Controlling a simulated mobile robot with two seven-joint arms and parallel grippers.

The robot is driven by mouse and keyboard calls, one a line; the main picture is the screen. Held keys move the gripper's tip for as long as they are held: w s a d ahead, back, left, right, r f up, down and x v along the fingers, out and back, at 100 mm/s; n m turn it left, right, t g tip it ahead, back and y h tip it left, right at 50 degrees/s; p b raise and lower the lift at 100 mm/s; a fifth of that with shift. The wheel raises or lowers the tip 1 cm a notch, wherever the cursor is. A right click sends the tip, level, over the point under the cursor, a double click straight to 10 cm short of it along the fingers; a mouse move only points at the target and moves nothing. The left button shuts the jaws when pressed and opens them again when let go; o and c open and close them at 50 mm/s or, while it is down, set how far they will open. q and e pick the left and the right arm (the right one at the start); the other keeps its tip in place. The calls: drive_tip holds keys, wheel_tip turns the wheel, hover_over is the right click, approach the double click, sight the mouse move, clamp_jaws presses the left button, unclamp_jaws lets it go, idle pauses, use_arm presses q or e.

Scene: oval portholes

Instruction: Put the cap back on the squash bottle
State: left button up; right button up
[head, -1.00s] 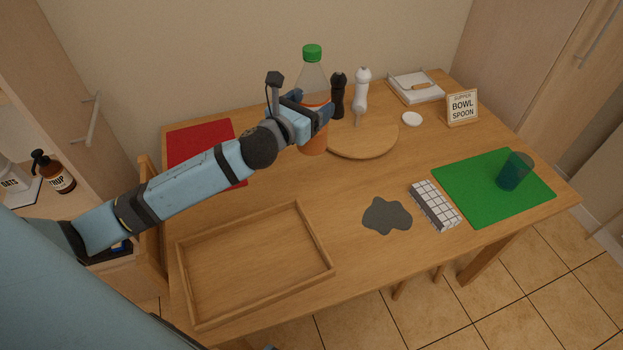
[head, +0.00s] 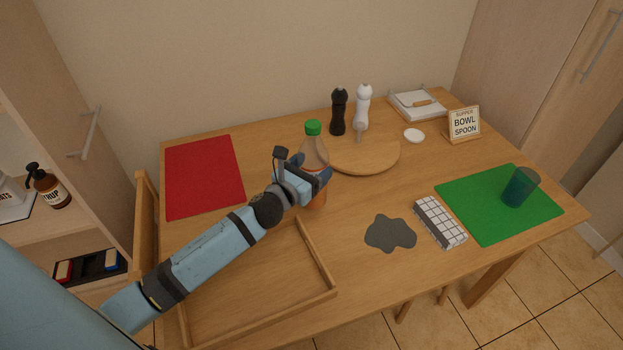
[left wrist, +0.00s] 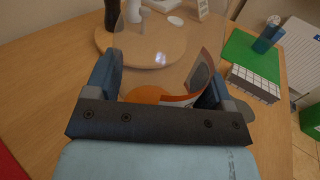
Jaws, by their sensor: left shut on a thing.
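The squash bottle (head: 314,152) is clear with orange squash low inside. Its green cap (head: 313,127) shows at the top of the neck; I cannot tell how tightly it sits. My left gripper (head: 318,179) is shut around the bottle's body and holds it upright. In the left wrist view the clear bottle (left wrist: 150,95) is between the two blue fingers, and its cap is out of view. I cannot tell whether the bottle's base touches the table. My right gripper is not in view.
A round wooden board (head: 372,158) lies behind the bottle, with black (head: 339,112) and white (head: 362,105) mills nearby. A wooden tray (head: 322,265) is in front, a red mat (head: 203,176) left. A grey patch (head: 390,233), tiled block (head: 440,222) and green mat (head: 480,215) lie right.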

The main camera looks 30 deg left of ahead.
use_arm(q)
wheel_tip(320, 180, down, 4)
drive_tip(key=shift+r+b, duration=0.25)
drive_tip(key=shift+b, duration=0.2)
drive_tip(key=shift+f, duration=0.2)
drive_tip(key=shift+r, duration=0.1)
